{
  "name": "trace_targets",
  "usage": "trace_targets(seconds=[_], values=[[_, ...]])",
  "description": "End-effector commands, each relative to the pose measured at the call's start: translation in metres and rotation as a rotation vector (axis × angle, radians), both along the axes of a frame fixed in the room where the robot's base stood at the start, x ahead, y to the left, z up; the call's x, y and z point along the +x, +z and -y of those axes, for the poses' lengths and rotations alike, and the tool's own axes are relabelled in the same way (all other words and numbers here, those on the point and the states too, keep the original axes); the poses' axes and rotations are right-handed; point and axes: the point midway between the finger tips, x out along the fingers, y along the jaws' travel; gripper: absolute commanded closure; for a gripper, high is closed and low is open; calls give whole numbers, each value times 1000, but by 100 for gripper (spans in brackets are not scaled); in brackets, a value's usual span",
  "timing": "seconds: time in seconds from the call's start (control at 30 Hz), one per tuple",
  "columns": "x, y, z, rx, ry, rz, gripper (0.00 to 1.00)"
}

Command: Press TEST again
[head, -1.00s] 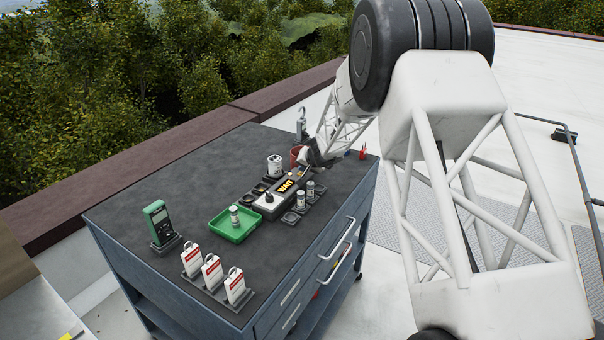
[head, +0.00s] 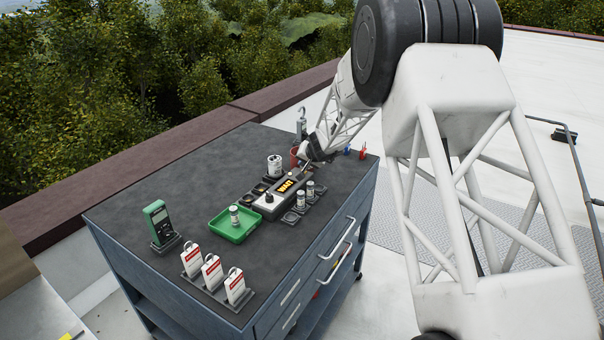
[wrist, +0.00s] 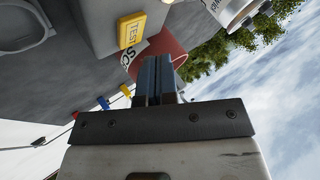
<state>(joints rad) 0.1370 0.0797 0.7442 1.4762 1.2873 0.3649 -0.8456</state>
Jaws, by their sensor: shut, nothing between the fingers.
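The tester (head: 270,209) is a grey box on the cart top with a dark display (head: 285,187) showing orange letters that look like WAIT. The yellow TEST button (wrist: 131,30) is on the grey box's end in the wrist view, beyond and left of my fingertips; in the head view I cannot make it out. My gripper (wrist: 157,62) is shut and empty, and a gap shows between its tips and the button in the picture. In the head view my gripper (head: 306,160) is at the far end of the tester, partly hidden by my arm.
A red cup (wrist: 172,50) marked SC stands close behind my fingertips. A green tray (head: 226,228) holds a small canister. White tags (head: 212,270) and a green meter (head: 158,222) stand at the left.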

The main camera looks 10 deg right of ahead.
Motion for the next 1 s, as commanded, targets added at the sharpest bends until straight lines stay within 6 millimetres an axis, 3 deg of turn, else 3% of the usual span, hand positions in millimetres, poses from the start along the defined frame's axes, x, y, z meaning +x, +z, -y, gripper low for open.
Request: trace_targets(seconds=[0.5, 1.0], values=[[0, 36, 0, 0, 0, 0, 100], [0, 43, 0, 0, 0, 0, 100]])
